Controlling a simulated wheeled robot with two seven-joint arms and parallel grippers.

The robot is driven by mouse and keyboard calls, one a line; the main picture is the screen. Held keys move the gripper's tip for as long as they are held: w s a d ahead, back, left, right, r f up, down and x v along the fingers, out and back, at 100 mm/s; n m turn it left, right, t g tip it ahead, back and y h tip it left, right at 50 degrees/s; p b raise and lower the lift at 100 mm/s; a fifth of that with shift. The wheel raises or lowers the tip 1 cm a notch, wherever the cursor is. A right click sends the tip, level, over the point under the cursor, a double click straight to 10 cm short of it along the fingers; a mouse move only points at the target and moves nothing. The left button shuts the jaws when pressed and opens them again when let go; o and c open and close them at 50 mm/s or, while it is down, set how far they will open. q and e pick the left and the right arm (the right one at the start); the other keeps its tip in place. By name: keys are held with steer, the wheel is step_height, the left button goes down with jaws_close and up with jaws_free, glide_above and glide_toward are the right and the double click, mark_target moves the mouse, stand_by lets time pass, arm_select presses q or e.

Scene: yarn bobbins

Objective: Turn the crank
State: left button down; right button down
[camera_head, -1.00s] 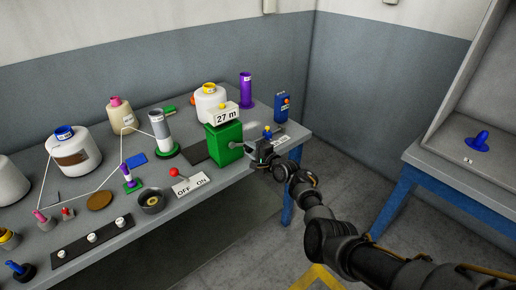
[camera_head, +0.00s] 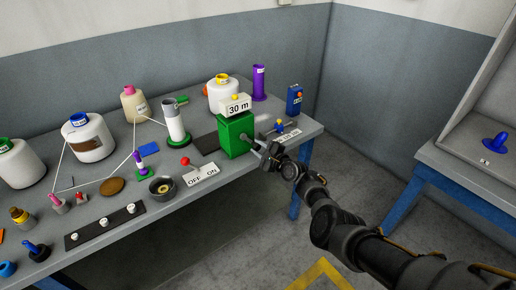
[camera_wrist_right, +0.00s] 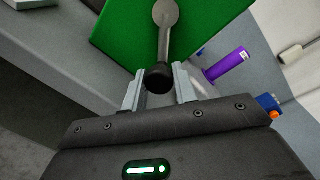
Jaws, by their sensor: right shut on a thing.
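The green box (camera_head: 236,136) stands near the right end of the table, with a white "30 m" display (camera_head: 238,106) on top. Its crank (camera_wrist_right: 164,40) is a dark grey arm on the box's side. In the right wrist view the arm runs from its round hub down to a black knob (camera_wrist_right: 158,78). My right gripper (camera_wrist_right: 159,88) is shut on this knob, a finger on each side. In the head view my right gripper (camera_head: 268,150) is beside the box and partly hides the crank. My left gripper is not in view.
A red-knobbed lever with an OFF/ON plate (camera_head: 202,176) stands in front of the box. A purple tube (camera_head: 259,83), a blue device (camera_head: 294,100) and a labelled plate (camera_head: 288,137) are near the right end. Several bobbins fill the left.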

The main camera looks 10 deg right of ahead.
steer(key=shift+a+r, duration=0.1)
steer(key=c, duration=1.1)
jaws_free()
steer(key=shift+s, duration=0.1)
steer(key=shift+s+d+p, duration=0.25)
steer(key=shift+p, duration=0.1)
steer(key=p+v, duration=0.3)
steer(key=v, duration=0.7)
